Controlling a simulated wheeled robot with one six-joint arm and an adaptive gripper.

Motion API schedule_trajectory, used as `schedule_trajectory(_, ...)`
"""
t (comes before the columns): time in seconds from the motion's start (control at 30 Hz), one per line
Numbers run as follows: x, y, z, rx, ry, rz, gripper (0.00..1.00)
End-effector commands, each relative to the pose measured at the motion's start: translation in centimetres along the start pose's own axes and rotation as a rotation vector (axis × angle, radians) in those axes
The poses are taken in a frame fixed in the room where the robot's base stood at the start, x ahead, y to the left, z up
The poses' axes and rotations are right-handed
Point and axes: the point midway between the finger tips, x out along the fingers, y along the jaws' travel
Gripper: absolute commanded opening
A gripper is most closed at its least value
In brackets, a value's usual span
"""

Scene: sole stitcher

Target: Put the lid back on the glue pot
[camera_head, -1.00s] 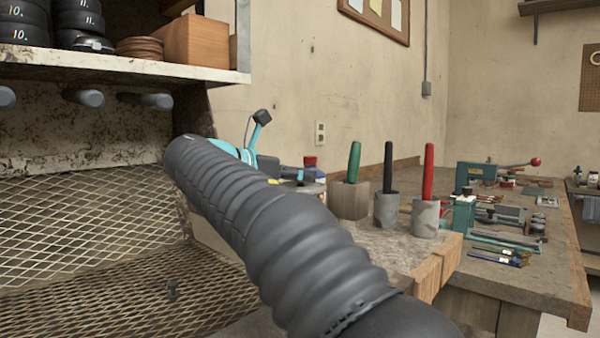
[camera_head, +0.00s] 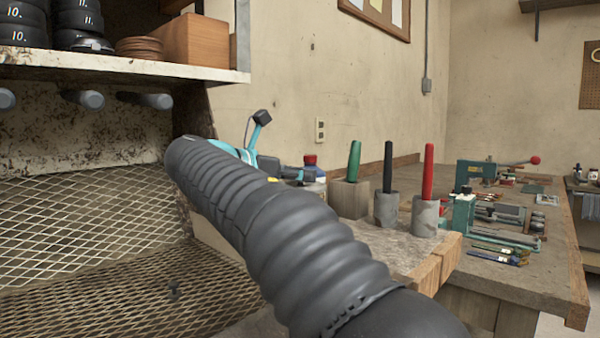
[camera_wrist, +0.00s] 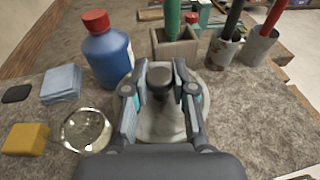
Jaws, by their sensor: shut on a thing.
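My gripper (camera_wrist: 160,76) is shut on the dark knob (camera_wrist: 160,88) of the lid in the wrist view. Below the knob is a pale grey round shape (camera_wrist: 166,122), partly hidden by the fingers. A wider pale round edge (camera_wrist: 204,82) shows around it; I cannot tell whether it belongs to the lid or the glue pot, or whether the two touch. In the head view my arm hides most of the gripper and what it holds.
A blue bottle with a red cap (camera_wrist: 108,52) stands close on the left. A round glass dish (camera_wrist: 86,130), yellow block (camera_wrist: 25,138) and folded blue cloth (camera_wrist: 62,83) lie left. Blocks holding green (camera_head: 354,162), black (camera_head: 388,168) and red (camera_head: 428,172) handles stand behind.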

Motion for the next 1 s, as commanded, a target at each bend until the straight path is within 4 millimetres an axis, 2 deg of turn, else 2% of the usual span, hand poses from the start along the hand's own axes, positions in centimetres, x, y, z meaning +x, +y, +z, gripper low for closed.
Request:
schedule_trajectory(0.47,0.0,0.0,0.0,0.0,0.0,0.0,0.0)
schedule_trajectory(0.5,0.0,0.0,0.0,0.0,0.0,0.0,0.33)
schedule_trajectory(0.6,0.0,0.0,0.0,0.0,0.0,0.0,0.54)
schedule_trajectory(0.8,0.0,0.0,-0.01,0.0,0.0,0.0,0.54)
schedule_trajectory(0.87,0.0,0.01,-0.02,0.0,0.0,0.0,0.67)
schedule_trajectory(0.9,0.0,0.01,-0.02,0.0,0.0,0.0,0.77)
schedule_trajectory(1.0,0.0,0.01,-0.02,0.0,0.0,0.0,0.8)
